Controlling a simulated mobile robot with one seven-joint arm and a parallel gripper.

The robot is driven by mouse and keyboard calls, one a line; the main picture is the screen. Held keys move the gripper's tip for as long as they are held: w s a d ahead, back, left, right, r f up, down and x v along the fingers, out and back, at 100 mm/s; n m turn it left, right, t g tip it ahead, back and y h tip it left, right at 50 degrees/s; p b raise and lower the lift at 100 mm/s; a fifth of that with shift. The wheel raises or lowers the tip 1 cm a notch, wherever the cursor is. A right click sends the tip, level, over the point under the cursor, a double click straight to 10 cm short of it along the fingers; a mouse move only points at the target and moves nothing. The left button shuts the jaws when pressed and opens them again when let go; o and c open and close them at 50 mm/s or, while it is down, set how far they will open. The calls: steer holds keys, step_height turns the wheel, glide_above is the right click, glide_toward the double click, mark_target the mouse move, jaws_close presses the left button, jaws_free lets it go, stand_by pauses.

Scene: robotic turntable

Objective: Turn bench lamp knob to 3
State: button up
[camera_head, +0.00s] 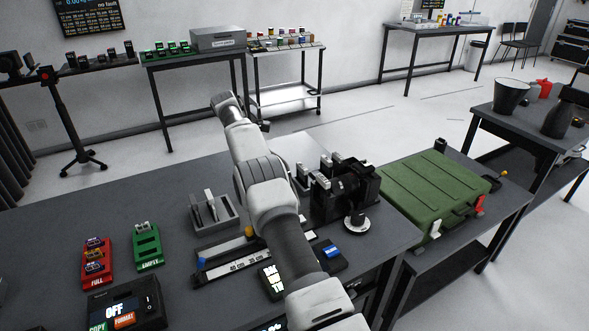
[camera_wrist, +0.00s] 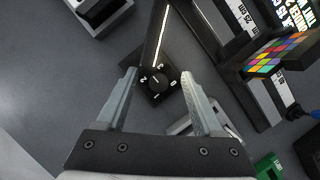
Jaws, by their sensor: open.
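The bench lamp knob (camera_wrist: 157,79) is a small round black dial on a black square base in the wrist view. White numbers 0, 1, 2 and 3 ring it; I cannot tell for sure which one its pointer faces. A dark bar with a thin white strip, apparently part of the lamp (camera_wrist: 163,38), runs up from the base. My gripper (camera_wrist: 158,73) is open, with one finger to the left of the knob and one to the right, apart from it. In the head view my arm hides the gripper, and I cannot make out the knob.
In the wrist view a colour chart (camera_wrist: 283,56) and a dark block with white markings lie to the right. A grey holder (camera_wrist: 98,12) is at upper left. In the head view a green case (camera_head: 425,190) and red (camera_head: 96,262) and green (camera_head: 147,247) trays flank my arm.

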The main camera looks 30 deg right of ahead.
steer(key=shift+s+d+b, duration=0.25)
steer(key=shift+s+b, duration=0.05)
steer(key=shift+b, duration=0.7)
steer(key=s+d+r, duration=0.6)
steer(key=d, duration=0.1)
steer(key=shift+s+b, duration=0.25)
steer(key=shift+b, duration=0.2)
steer(key=shift+r, duration=0.1)
